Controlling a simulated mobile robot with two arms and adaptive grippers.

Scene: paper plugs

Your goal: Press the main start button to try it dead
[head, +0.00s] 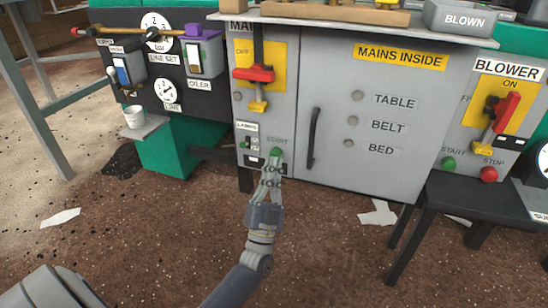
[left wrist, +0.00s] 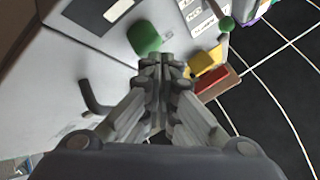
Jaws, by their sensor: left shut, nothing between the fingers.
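A green button (head: 276,152) sits low on the left panel of the grey mains cabinet, under a small label too blurred to read surely. It shows large in the left wrist view (left wrist: 145,38). My left gripper (head: 271,168) is shut and empty, its fingertips right at the button's lower edge in the head view. In the left wrist view the shut fingertips (left wrist: 163,62) are just beside the button; I cannot tell whether they touch it. Above, a red main switch handle (head: 254,73) lies across a yellow plate beside OFF, with a yellow lock-like piece (head: 258,105) below. My right gripper is not in view.
The cabinet door (head: 375,120) reads MAINS INSIDE and has a black handle (head: 313,138). At right, a BLOWER panel (head: 509,70) has a red handle and green and red buttons. A dark stool (head: 455,195) stands below it. Paper scraps (head: 378,213) lie on the floor.

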